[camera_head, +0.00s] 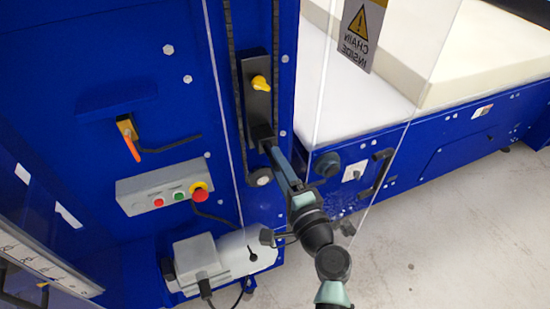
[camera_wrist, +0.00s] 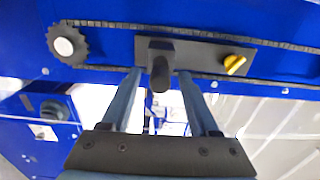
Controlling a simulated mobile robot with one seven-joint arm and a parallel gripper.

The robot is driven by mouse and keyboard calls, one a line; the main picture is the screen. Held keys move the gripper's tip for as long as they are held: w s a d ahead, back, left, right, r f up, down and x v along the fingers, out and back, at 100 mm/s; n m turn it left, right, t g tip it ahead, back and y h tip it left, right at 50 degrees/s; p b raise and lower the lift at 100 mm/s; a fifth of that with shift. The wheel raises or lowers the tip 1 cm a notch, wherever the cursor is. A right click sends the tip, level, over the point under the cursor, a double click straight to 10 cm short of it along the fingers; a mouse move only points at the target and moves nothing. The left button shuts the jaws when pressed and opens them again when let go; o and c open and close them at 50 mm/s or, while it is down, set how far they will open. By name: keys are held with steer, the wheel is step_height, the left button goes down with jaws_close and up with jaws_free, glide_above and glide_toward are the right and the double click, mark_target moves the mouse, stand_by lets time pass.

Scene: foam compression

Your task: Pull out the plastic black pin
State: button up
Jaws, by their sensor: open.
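The black pin (camera_wrist: 160,76) sticks out of a dark plate (camera_wrist: 195,52) on the blue machine in the wrist view. My gripper (camera_wrist: 160,73) is open, with one finger on each side of the pin. Gaps show between the pin and both fingers in that view; how deep the fingers reach along it I cannot tell. In the head view my gripper (camera_head: 265,143) is at the lower end of the upright dark plate (camera_head: 257,107). The pin is hard to tell apart from the gripper there.
A yellow knob (camera_head: 260,83) sits on the same plate. A toothed chain and a round wheel (camera_wrist: 65,46) lie close by. A clear panel with a warning sign (camera_head: 362,33) stands to the right. A grey button box (camera_head: 165,187) and an orange-handled switch (camera_head: 130,142) are left.

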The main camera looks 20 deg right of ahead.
jaws_close()
steer(key=shift+s, duration=0.15)
stand_by(1.3)
steer(key=shift+s+d, duration=0.1)
steer(key=shift+s, duration=2.75)
